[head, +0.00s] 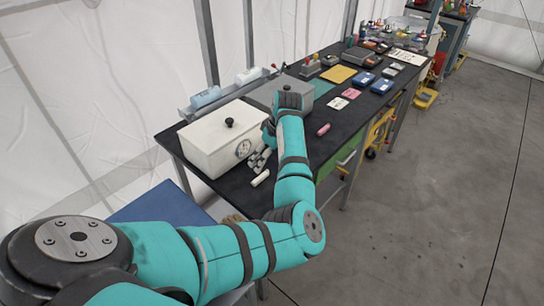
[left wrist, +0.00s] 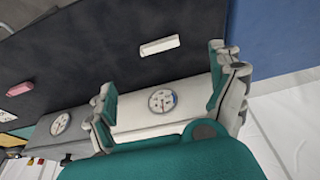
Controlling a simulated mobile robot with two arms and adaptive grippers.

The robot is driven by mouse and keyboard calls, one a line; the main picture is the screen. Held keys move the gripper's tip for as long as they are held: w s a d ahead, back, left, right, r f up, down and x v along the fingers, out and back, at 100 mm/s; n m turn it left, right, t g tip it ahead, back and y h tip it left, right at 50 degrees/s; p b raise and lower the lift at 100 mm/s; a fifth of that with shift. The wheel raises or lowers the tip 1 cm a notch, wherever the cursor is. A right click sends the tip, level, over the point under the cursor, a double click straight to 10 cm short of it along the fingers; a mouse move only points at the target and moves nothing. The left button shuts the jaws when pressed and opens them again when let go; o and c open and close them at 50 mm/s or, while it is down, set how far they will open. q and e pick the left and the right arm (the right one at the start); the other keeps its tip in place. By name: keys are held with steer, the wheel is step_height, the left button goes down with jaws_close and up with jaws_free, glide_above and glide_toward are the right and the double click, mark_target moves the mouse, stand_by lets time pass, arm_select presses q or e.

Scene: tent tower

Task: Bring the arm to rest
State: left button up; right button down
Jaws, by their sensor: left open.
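My left arm comes in from the left of the head view and reaches over the black workbench (head: 347,122). My left gripper (head: 261,161) is beside the front of a white lidded box with a dial (head: 216,147). In the left wrist view the fingers of my left gripper (left wrist: 166,80) are spread apart with nothing between them. The white box's dial (left wrist: 162,100) shows between and beyond the fingers. A small white block (head: 260,178) lies on the bench near the fingertips; it also shows in the left wrist view (left wrist: 159,45). My right gripper is not in view.
A grey lidded box (head: 262,96) stands beyond the white one, partly behind my arm. A pink block (head: 323,129) lies right of my forearm. A yellow pad (head: 339,74) and blue boxes (head: 382,86) lie farther back. The floor (head: 430,200) at right is clear.

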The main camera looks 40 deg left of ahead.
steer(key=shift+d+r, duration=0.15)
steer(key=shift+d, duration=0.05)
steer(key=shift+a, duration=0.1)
